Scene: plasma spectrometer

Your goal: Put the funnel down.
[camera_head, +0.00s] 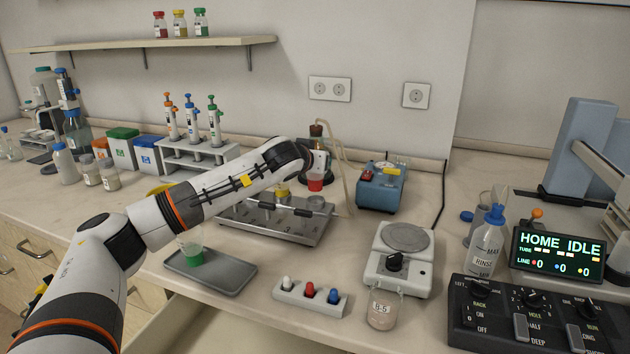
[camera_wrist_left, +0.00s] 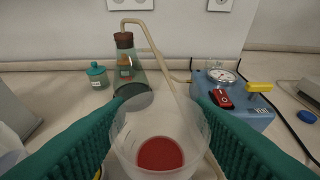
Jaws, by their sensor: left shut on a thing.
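A clear funnel with a red disc in its bottom (camera_wrist_left: 160,135) is between the green finger pads of my left gripper (camera_wrist_left: 158,122) in the left wrist view. The gripper is shut on it. In the head view my left gripper (camera_head: 314,164) is above the back right of the metal manifold (camera_head: 250,231), with the red-bottomed funnel (camera_head: 315,184) below it. I cannot tell whether the funnel touches the manifold. A funnel with a green bottom (camera_head: 190,254) stands on the grey tray (camera_head: 236,282), partly behind my arm. A yellow-bottomed one (camera_head: 282,190) is at the manifold. My right gripper is out of view.
A stoppered flask (camera_wrist_left: 126,68) with a hose stands behind the funnel. A blue pump (camera_head: 379,188) is to its right. A scale (camera_head: 397,262), a labelled jar (camera_head: 383,310) and a three-button strip (camera_head: 309,294) stand in front. The tray's right part is bare.

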